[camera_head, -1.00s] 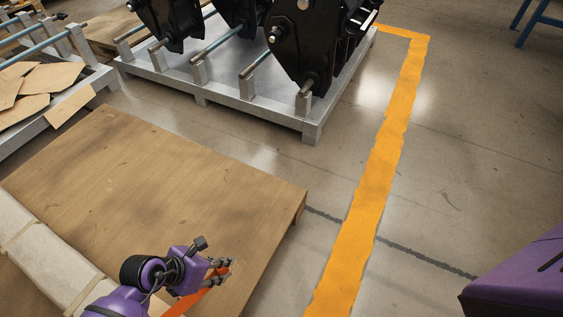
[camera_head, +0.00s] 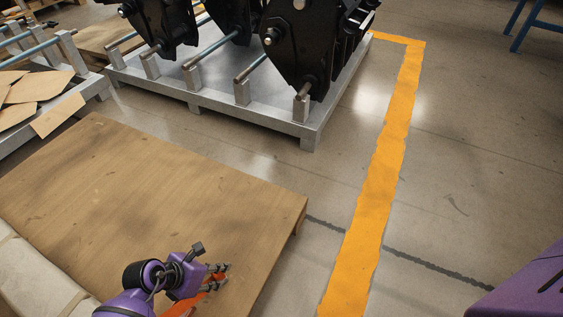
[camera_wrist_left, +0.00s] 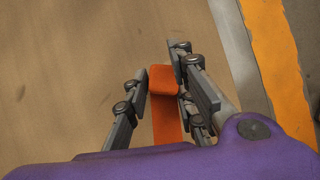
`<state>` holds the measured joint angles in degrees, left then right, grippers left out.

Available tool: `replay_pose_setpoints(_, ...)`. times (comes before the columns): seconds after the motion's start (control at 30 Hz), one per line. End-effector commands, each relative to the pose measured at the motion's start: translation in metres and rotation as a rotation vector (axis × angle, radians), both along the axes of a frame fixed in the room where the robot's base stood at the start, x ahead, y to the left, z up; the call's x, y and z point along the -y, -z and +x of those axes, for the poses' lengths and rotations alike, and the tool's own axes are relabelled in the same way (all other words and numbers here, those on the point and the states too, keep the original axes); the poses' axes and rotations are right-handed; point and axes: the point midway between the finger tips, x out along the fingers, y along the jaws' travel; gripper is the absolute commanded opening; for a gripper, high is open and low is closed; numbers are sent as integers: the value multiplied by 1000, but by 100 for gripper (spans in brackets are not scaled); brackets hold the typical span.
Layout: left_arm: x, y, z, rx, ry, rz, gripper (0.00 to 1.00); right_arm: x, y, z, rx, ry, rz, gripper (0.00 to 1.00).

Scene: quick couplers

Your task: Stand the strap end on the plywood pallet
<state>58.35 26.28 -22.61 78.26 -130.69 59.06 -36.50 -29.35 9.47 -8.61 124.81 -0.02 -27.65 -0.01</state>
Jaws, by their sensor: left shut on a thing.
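The orange strap end (camera_wrist_left: 163,80) is between the fingers of my left gripper (camera_wrist_left: 160,88) in the left wrist view. The gripper is shut on it, and an orange length of strap runs back below the fingers. In the head view my left gripper (camera_head: 222,277) is over the near right part of the plywood pallet (camera_head: 140,190), with a bit of the orange strap showing under it. I cannot tell whether the strap end touches the wood. My right gripper is not in view.
A grey metal rack (camera_head: 240,115) with black couplers (camera_head: 305,50) stands beyond the pallet. Pale wrapped blocks (camera_head: 35,275) lie along the pallet's left side. A yellow floor line (camera_head: 375,200) runs to the right, with open floor beyond it. The plywood's middle is clear.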

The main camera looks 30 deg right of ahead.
Motion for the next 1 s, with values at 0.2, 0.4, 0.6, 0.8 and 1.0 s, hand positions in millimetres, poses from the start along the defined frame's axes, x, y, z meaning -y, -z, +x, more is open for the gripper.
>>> replay_pose_setpoints(0.2, -1, 4, 0, -2, 0, 0, 28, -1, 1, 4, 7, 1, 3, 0)
replay_pose_setpoints(0.4, 0, 4, 0, -2, 0, 0, 42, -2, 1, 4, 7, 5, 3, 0)
replay_pose_setpoints(0.6, 0, 3, 0, -2, 0, 0, 42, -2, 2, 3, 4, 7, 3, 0)
replay_pose_setpoints(0.8, -9, -15, -1, 3, -1, 3, 42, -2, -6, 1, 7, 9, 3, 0)
replay_pose_setpoints(1.0, -32, -53, -7, 4, 0, 5, 42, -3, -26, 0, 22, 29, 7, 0)
